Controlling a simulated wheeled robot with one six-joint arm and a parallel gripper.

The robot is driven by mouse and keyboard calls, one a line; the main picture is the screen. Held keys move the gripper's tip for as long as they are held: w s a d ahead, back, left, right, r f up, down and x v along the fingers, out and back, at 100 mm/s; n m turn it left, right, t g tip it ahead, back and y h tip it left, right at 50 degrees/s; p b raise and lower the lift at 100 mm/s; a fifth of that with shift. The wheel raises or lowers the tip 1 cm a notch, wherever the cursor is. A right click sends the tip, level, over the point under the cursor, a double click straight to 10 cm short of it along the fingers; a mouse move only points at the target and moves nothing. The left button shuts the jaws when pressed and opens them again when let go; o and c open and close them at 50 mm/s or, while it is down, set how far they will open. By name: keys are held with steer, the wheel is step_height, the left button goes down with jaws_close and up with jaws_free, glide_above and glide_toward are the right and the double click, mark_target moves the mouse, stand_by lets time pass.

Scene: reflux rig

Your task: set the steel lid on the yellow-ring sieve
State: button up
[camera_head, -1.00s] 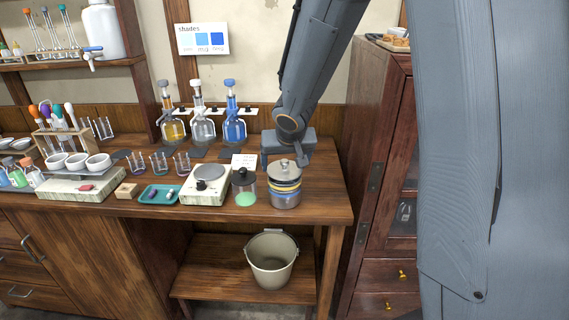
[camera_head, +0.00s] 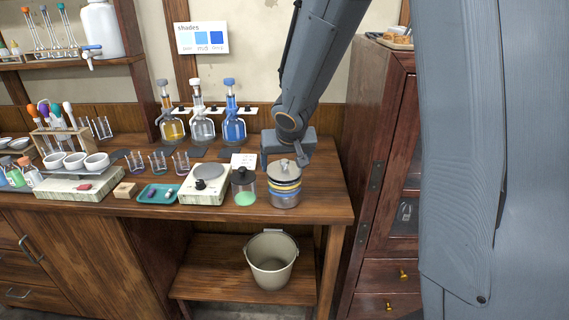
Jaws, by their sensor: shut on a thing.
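The steel lid (camera_head: 283,169) sits at the top of a stack of round sieves near the right end of the bench. The yellow-ring sieve (camera_head: 285,183) is right under it, and a blue band and a steel pan (camera_head: 285,200) show lower down. At this size I cannot tell whether the lid rests fully on the sieve. My gripper (camera_head: 285,160) is at the lid's top, shut on the lid; its fingers are small and partly hidden by the wrist.
A jar with green contents (camera_head: 244,187) stands just left of the stack, beside a balance (camera_head: 204,184). A dark wooden cabinet (camera_head: 382,150) rises to the right. A bucket (camera_head: 271,262) sits on the shelf below.

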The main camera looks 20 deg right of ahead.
mark_target(285, 161)
steer(key=shift+f+b, duration=0.5)
steer(key=shift+b, duration=0.15)
stand_by(0.4)
steer(key=o, duration=1.1)
step_height(285, 161, up, 9)
steer(key=p, duration=0.9)
